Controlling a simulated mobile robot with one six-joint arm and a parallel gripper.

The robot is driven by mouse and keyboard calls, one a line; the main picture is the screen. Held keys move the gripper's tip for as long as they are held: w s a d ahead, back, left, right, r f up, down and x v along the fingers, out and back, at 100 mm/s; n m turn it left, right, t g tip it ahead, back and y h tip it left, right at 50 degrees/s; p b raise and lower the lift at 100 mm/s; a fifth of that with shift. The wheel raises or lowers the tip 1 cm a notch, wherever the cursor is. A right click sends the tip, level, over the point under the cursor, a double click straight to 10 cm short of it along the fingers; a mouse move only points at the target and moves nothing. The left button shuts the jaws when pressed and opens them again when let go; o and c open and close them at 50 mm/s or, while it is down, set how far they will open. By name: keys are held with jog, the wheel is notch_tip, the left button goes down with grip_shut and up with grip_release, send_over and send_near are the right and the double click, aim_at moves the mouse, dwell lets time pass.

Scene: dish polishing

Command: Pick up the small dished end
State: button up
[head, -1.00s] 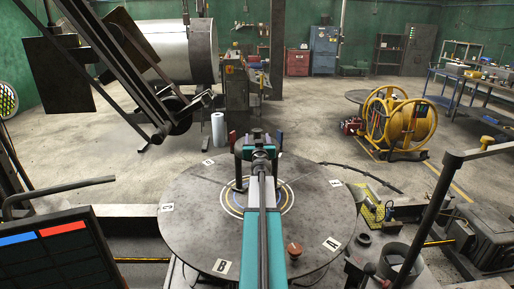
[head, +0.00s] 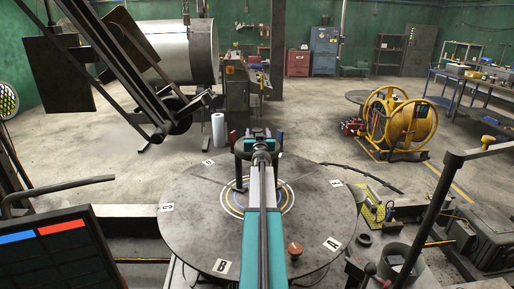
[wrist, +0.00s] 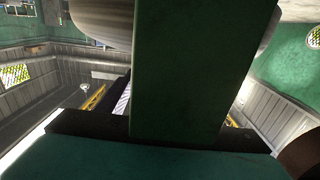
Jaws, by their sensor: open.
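My gripper (head: 262,134) is at the far end of my teal arm, over the back part of a round dark table in the head view. Its jaws are open and hold nothing that I can see. A dark rounded shape (head: 241,153) shows on either side of my wrist there, above short dark posts. My arm hides its middle, and I cannot tell for sure that it is the small dished end. In the wrist view, a green block and a dark bar fill the middle and hide what lies in front.
The round table (head: 190,225) carries white letter plates and coloured rings. A small reddish-brown knob (head: 295,249) stands near its front right. A large metal drum (head: 180,50) is behind at left. A yellow reel (head: 400,120) stands at right. Open floor lies between.

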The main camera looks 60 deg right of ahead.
jog(key=shift+c, duration=0.3)
grip_shut()
dwell(0.3)
jog(key=shift+r, duration=0.1)
